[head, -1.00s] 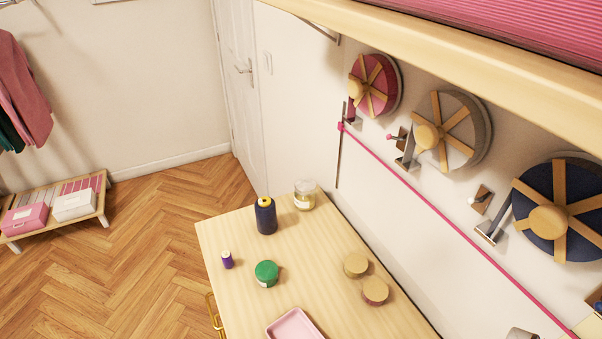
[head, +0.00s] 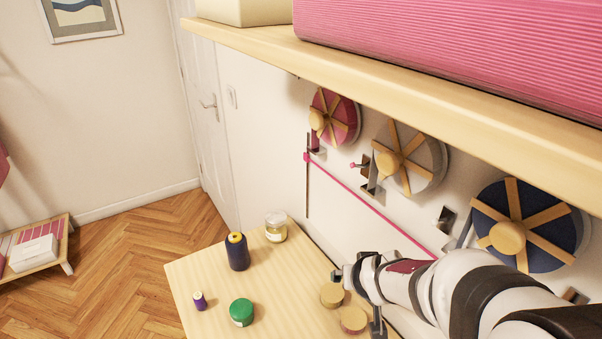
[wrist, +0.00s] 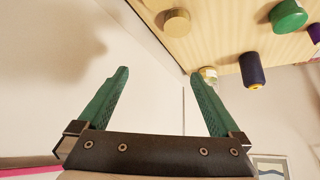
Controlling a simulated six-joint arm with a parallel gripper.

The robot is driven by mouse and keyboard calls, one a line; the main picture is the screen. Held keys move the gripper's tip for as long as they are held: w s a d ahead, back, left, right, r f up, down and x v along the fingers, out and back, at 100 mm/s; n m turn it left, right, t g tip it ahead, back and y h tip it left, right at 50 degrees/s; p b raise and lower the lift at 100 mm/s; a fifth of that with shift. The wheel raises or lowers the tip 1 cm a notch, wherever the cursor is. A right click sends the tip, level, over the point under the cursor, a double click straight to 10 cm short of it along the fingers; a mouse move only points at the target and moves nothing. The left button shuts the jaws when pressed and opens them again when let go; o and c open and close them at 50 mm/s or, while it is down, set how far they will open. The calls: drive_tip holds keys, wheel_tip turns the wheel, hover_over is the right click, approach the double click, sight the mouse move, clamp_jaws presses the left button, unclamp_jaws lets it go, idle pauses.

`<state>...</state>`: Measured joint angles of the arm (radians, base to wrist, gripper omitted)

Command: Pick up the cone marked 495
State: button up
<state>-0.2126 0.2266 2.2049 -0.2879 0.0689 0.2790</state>
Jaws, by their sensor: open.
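A dark navy thread cone (head: 238,253) with a yellow top stands upright on the pale wooden table (head: 200,270); no number can be read on it. In the wrist view the navy cone (wrist: 253,72) shows at the upper right, beyond the right finger. My gripper (head: 358,298) is over the table's right side near the wall, right of the cone and apart from it. In the wrist view its green fingers (wrist: 158,73) are spread with nothing between them.
A glass jar (head: 276,227) stands close behind the cone. A green spool (head: 241,312) and a small purple spool (head: 200,301) are in front. Two round wooden-topped pieces (head: 333,295) sit near my gripper. A shelf (head: 400,95) overhangs the wall reels (head: 410,157).

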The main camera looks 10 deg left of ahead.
drive_tip(key=w+a+f+n+t+y, duration=0.1)
drive_tip(key=w+a+f+n+y, duration=0.15)
drive_tip(key=w+a, duration=0.35)
drive_tip(key=n+y, duration=0.6)
drive_tip(key=y, duration=0.1)
approach(237, 250)
drive_tip(key=x, duration=0.4)
drive_tip(key=d+f+x, duration=0.1)
drive_tip(key=x, duration=0.9)
drive_tip(key=shift+w+d+f, duration=0.2)
drive_tip(key=shift+w+f, duration=0.05)
drive_tip(key=shift+f, duration=0.1)
drive_tip(key=c, duration=1.5)
